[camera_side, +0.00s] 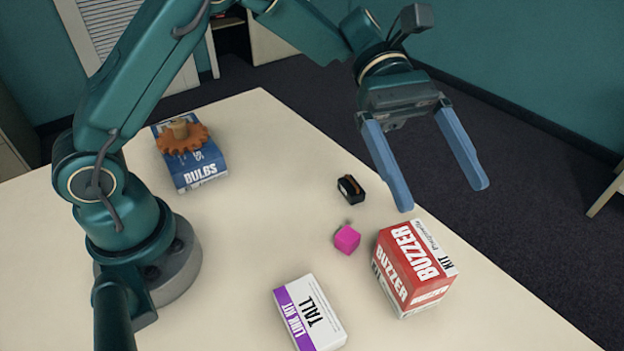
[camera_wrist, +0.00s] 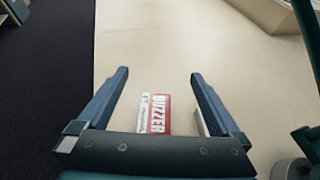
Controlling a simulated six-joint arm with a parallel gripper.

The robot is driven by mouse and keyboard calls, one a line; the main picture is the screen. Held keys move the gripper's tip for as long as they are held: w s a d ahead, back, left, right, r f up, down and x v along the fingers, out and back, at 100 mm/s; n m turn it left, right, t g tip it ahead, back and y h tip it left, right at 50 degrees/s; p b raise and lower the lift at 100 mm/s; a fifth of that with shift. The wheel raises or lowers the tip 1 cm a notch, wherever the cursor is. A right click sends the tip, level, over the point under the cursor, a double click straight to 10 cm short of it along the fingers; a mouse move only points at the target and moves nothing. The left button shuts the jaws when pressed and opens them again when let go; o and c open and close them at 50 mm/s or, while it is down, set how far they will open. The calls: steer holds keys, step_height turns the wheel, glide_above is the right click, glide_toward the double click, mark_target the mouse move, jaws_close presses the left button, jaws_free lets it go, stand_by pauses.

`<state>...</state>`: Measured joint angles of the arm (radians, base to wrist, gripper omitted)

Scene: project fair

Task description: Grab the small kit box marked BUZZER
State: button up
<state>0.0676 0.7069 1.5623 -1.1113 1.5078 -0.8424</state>
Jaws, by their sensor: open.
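The red and white kit box marked BUZZER (camera_side: 408,276) stands near the table's right edge in the side view. It also shows in the wrist view (camera_wrist: 156,114), between my fingers in the picture, its lower end cut off by my gripper's body. My gripper (camera_side: 442,198) is open and empty, above and behind the box in the side view, apart from it. Both blue fingers (camera_wrist: 160,73) are spread wide in the wrist view.
A white and purple TALL LINK KIT box (camera_side: 310,313), magenta cube (camera_side: 347,239) and small black item (camera_side: 350,189) lie left of the BUZZER box. A blue BULBS box (camera_side: 200,168) carrying an orange gear (camera_side: 183,140) is farther back. The table's right edge (camera_side: 505,285) is close.

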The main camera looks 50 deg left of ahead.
glide_toward(432, 292)
steer(key=x, duration=0.3)
steer(key=shift+s+d+f, duration=0.1)
steer(key=shift+f, duration=0.05)
steer(key=shift+x, duration=2.45)
steer(key=c, duration=1.4)
